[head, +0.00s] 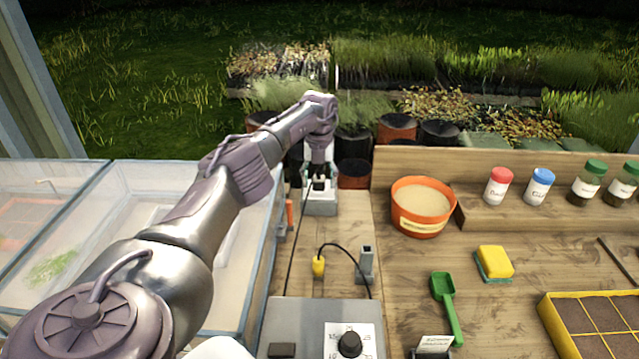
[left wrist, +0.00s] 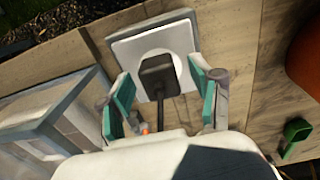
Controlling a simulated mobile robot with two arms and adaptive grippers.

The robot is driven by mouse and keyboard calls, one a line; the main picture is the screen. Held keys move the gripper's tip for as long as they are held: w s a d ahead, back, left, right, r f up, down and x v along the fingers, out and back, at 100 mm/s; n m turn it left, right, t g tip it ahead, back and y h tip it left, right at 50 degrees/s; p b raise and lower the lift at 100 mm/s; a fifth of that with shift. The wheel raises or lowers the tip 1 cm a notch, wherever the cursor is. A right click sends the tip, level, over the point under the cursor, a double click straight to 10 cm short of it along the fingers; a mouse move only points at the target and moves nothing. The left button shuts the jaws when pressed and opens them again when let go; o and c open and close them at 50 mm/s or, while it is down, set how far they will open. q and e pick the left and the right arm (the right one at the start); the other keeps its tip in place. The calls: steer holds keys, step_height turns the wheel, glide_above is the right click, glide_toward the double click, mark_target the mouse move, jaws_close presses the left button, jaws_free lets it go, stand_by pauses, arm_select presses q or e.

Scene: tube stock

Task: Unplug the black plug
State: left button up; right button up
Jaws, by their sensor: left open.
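The black plug (head: 319,184) sits in a white socket (head: 321,207) at the back of the bench. In the left wrist view the plug (left wrist: 157,70) stands in the round recess of the white socket plate (left wrist: 125,50), with its dark cord running toward me. My left gripper (head: 319,172) is over the plug. In the left wrist view its teal-padded fingers (left wrist: 160,80) are open, one on each side of the plug, with gaps between pads and plug. The right gripper is not in view.
A black cord (head: 290,245) runs from the plug toward a grey box with a dial (head: 349,343). A yellow plug (head: 318,267) and a small grey stand (head: 366,266) are in front. An orange pot (head: 421,211) stands right of the socket; a glass tank (head: 100,200) is at left.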

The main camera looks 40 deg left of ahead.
mark_target(319, 178)
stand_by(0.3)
arm_select(q)
jaws_close()
stand_by(0.4)
steer(key=shift+r, duration=0.1)
steer(key=shift+r+p, duration=2.65)
steer(key=shift+r, duration=0.3)
